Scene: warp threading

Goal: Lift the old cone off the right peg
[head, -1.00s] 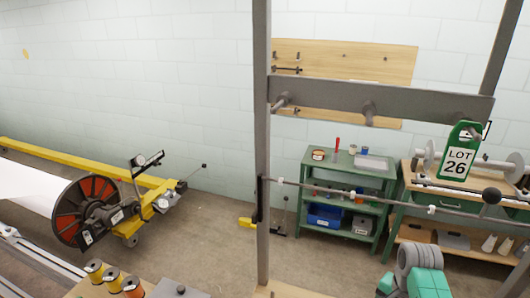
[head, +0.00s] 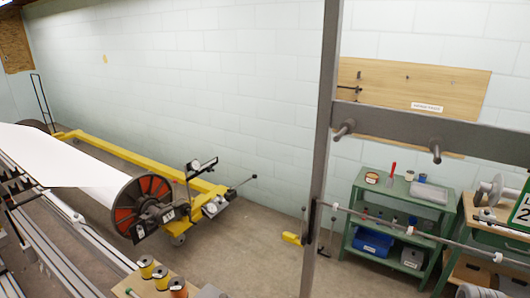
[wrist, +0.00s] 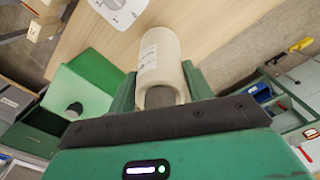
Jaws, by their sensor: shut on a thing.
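A cream cone (wrist: 163,62) with a printed label stands out between the green fingers of my gripper (wrist: 160,88) in the wrist view. My gripper is shut on it; its near end shows a dark grey round centre. In the head view, the grey crossbar (head: 470,136) carries a left peg (head: 344,129) and a right peg (head: 435,151). Both pegs look bare. The cone and my gripper are not seen in the head view.
A grey upright post (head: 322,150) stands left of the pegs. A green shelf cart (head: 385,215) is below them. A wooden surface (wrist: 215,25) with a white dial plate (wrist: 120,12) lies beyond the cone. Colored spools (head: 160,273) stand at the lower left.

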